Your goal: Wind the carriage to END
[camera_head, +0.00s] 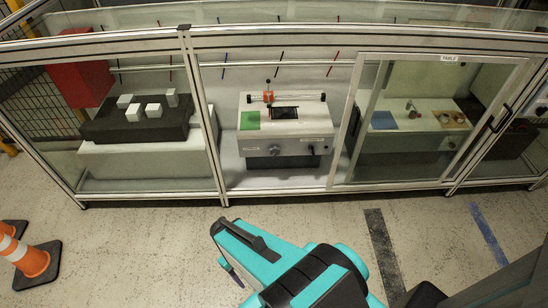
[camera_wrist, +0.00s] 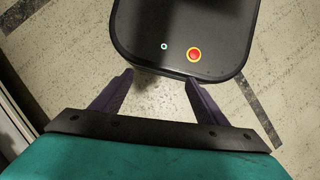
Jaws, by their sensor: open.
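I cannot tell which part is the carriage, and no END mark is readable. A round knob (camera_head: 274,150) sits on the machine's front face. My gripper (camera_wrist: 158,80) is open and empty in the wrist view, its two dark fingers apart above the floor and a dark rounded surface. My teal arm is outside the enclosure in the head view.
A framed glass panel labelled TABLE (camera_head: 450,58) covers the right bay. White blocks (camera_head: 154,110) sit on a dark slab in the left bay. An orange cone (camera_head: 28,255) stands at the lower left. Open floor (camera_head: 140,245) lies before the enclosure.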

